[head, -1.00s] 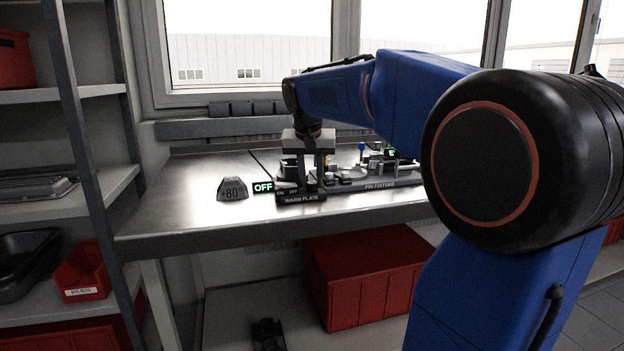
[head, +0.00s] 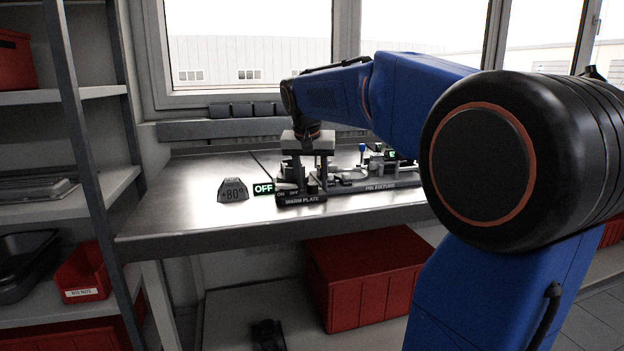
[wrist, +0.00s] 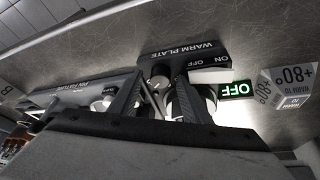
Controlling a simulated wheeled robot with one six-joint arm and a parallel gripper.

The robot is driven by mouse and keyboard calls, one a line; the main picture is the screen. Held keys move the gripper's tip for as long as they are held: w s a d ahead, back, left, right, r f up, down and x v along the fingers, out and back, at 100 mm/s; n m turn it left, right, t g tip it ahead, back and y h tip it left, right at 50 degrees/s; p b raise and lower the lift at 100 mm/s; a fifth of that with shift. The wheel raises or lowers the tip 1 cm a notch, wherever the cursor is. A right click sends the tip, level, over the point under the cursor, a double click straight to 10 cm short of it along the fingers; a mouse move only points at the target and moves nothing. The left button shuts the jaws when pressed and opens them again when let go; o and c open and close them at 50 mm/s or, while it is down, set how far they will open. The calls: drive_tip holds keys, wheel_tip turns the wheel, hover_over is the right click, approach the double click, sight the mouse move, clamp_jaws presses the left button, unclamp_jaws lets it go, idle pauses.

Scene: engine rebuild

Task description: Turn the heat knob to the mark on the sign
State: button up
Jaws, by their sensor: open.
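The sign (head: 233,190), a dark faceted block reading +80°, stands on the bench left of the warm plate. It also shows in the wrist view (wrist: 289,85), with "WARM TO" on one face. The warm plate (head: 302,200) has a front label and a switch area marked ON and OFF. A green-lit display (head: 263,188) beside it reads OFF. My gripper (head: 310,182) is open and points down over the warm plate. In the wrist view, a dark round knob (wrist: 160,71) shows near the fingertips, partly hidden; its setting is not readable.
The pin fixture (head: 380,186) with several small parts stands right of the warm plate. The bench (head: 180,215) is clear at left and front. Windows and a ledge are behind, a shelf rack (head: 80,150) stands left, and a red crate (head: 365,285) is below.

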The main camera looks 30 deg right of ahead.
drive_tip(key=shift+r, duration=0.1)
drive_tip(key=v, duration=1.7)
drive_tip(key=shift+s+a, duration=0.1)
drive_tip(key=shift+a, duration=0.05)
drive_tip(key=s+a+f+n+y, duration=0.1)
drive_tip(key=s+a+f+n, duration=0.1)
drive_tip(key=s+f, duration=0.6)
drive_tip(key=s+a+f+n+t+y, duration=0.1)
drive_tip(key=s+a+f+n, duration=0.2)
drive_tip(key=f, duration=1.3)
drive_tip(key=s+a+f+n+y, duration=0.1)
drive_tip(key=s+a+f+n, duration=0.2)
drive_tip(key=s+f, duration=0.9)
drive_tip(key=s+a, duration=0.2)
drive_tip(key=shift+a+t, duration=0.3)
